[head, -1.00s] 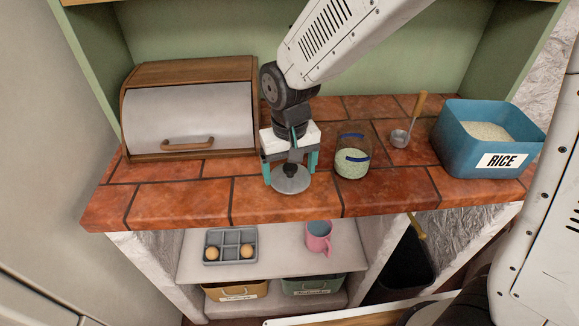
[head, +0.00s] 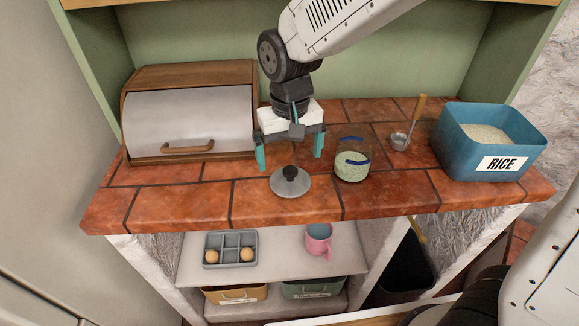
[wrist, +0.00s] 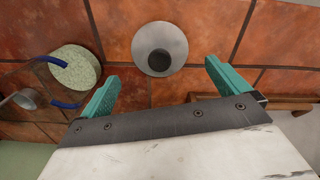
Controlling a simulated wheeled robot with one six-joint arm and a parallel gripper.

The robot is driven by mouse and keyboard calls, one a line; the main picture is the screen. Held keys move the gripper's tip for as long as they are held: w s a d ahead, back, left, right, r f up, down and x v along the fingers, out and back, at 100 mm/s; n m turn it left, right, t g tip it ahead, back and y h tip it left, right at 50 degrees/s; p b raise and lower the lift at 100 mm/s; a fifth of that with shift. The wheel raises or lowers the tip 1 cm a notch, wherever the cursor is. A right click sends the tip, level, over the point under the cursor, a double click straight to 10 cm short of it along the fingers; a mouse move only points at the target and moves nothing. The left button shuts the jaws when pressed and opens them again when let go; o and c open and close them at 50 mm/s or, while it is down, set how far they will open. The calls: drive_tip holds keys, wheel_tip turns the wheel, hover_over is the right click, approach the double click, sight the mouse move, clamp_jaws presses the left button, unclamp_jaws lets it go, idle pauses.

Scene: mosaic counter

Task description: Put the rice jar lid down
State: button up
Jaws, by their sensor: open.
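The rice jar lid (head: 290,183) is a grey disc with a dark knob. It lies flat, knob up, on the tiled counter near the front edge, and it also shows in the wrist view (wrist: 160,49). My gripper (head: 289,162) is open and empty, above and behind the lid, with its teal fingers wide apart. In the wrist view the lid lies beyond the fingertips (wrist: 161,70), not touching them. The glass jar (head: 351,160) stands open just right of the lid, with pale rice inside and blue marks on its wall.
A blue rice bin (head: 490,142) stands at the right, with a metal scoop (head: 400,141) left of it. A wooden bread box (head: 190,112) fills the back left. Front-left counter is clear. The shelf below holds a tray (head: 230,248) and a pink mug (head: 318,239).

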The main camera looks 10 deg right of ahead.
sight(290, 168)
wheel_tip(290, 168, up, 6)
drive_tip(key=s+d+r+m, duration=0.1)
drive_tip(key=s+d+r, duration=0.2)
drive_tip(key=d, duration=0.3)
drive_tip(key=s+d+r, duration=0.2)
drive_tip(key=s+d, duration=0.2)
drive_tip(key=d, duration=0.2)
drive_tip(key=s+d+m+t, duration=0.1)
drive_tip(key=s+d, duration=0.7)
drive_tip(key=s, duration=0.4)
drive_tip(key=shift+s+d+f+m, duration=0.15)
drive_tip(key=shift+d+f+m, duration=0.15)
drive_tip(key=shift+d, duration=0.1)
